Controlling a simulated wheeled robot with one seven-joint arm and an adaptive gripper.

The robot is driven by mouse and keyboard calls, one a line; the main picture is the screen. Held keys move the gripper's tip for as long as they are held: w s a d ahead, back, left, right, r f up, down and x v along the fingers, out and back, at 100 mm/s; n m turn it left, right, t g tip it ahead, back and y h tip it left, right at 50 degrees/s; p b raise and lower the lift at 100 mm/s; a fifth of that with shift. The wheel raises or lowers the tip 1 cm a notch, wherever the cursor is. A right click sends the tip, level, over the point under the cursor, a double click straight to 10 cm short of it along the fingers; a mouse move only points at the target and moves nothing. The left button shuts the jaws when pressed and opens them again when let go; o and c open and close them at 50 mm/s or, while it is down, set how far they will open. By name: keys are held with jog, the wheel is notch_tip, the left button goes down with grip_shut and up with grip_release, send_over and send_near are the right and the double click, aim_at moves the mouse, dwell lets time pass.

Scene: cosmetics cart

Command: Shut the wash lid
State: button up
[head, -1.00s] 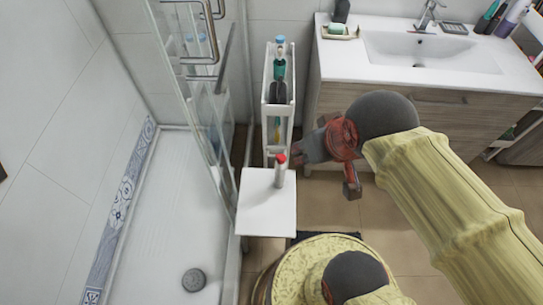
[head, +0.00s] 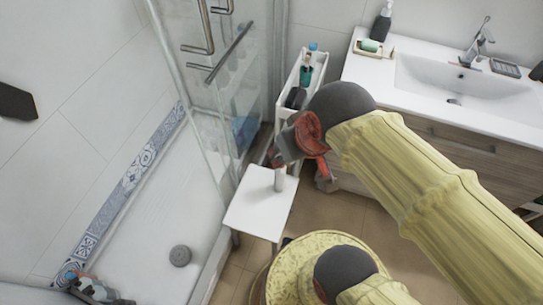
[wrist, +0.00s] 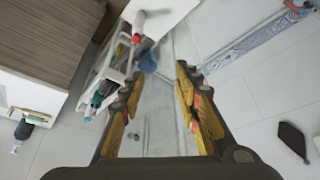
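The wash seems to be the slim grey bottle (head: 280,180) standing upright on the white stool top (head: 255,212). My gripper (head: 284,152) is beside and above it in the head view and hides its red top. In the wrist view a small red-topped thing (wrist: 138,24), likely the same bottle, is at the top, beyond my fingers. My gripper (wrist: 158,88) is open there, its two yellow-and-black fingers wide apart with nothing between them. I cannot tell whether the lid is open, or whether my gripper touches the bottle.
A narrow white cart (head: 315,72) with a teal bottle (head: 306,72) stands behind the stool. A glass shower door (head: 205,95) with metal handles is close on the left. A washbasin counter (head: 405,80) is at the right. The floor right of the stool is partly clear.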

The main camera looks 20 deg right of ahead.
jog(key=w+d+f+n+g+h+p, duration=0.1)
jog(key=w+d+f+n+g, duration=0.15)
jog(key=w+f, duration=0.7)
jog(key=w+d+f+n+g+h+p, duration=0.1)
jog(key=w+d+f+n+g, duration=0.2)
jog(key=w+f, duration=0.65)
jog(key=w+d+f+n+g+h+p, duration=0.1)
jog(key=w+f+n+g, duration=0.3)
jog(key=f, duration=0.9)
jog(key=shift+m+t, duration=0.25)
jog(key=shift+t, duration=0.3)
jog(key=b+x, duration=0.1)
jog(key=x, duration=0.1)
jog(key=w+b+x, duration=0.1)
jog(key=x, duration=0.2)
jog(key=b+x, duration=0.1)
jog(key=x, duration=0.1)
jog(key=shift+w+d+f, duration=0.15)
jog(key=shift+f, duration=0.25)
jog(key=shift+c, duration=0.2)
jog(key=c, duration=0.8)
